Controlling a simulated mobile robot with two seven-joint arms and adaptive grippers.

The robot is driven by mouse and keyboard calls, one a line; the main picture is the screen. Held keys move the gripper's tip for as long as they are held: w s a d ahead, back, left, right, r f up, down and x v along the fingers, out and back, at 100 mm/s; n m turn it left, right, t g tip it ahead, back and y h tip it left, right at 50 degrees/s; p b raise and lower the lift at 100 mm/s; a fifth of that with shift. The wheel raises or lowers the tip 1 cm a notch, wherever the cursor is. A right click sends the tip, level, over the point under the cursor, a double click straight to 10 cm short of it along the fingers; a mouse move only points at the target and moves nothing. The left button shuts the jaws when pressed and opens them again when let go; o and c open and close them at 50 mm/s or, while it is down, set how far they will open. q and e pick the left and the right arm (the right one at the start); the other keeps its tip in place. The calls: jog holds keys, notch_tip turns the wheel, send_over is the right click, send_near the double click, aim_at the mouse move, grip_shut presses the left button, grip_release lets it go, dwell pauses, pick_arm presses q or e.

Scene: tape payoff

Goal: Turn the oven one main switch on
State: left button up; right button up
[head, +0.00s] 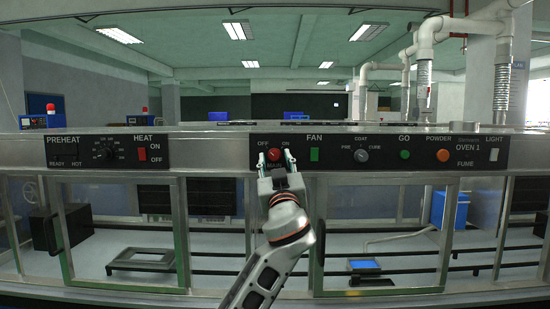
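The oven one main switch (274,154) is a red rotary knob on the black panel, between the OFF and ON labels, with MAIN written below it. My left gripper (275,158) comes up from below in front of the panel. Its two fingers stand apart, one on each side of the knob, and seem clear of it. The gripper is open and holds nothing that I can see. The exact direction of the knob's pointer is too small to tell. My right gripper does not show.
Right of the switch are a green FAN switch (314,154), a COAT/CURE knob (362,155), a green GO button (405,154) and an orange POWDER button (443,155). A HEAT switch (142,154) is at left. Framed glass doors (380,240) lie below the panels.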

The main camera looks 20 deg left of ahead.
pick_arm(q)
jog(key=shift+w+a+r, duration=0.1)
jog(key=shift+w+a, duration=0.05)
jog(key=shift+w, duration=0.2)
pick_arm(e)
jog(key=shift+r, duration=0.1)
pick_arm(q)
grip_shut()
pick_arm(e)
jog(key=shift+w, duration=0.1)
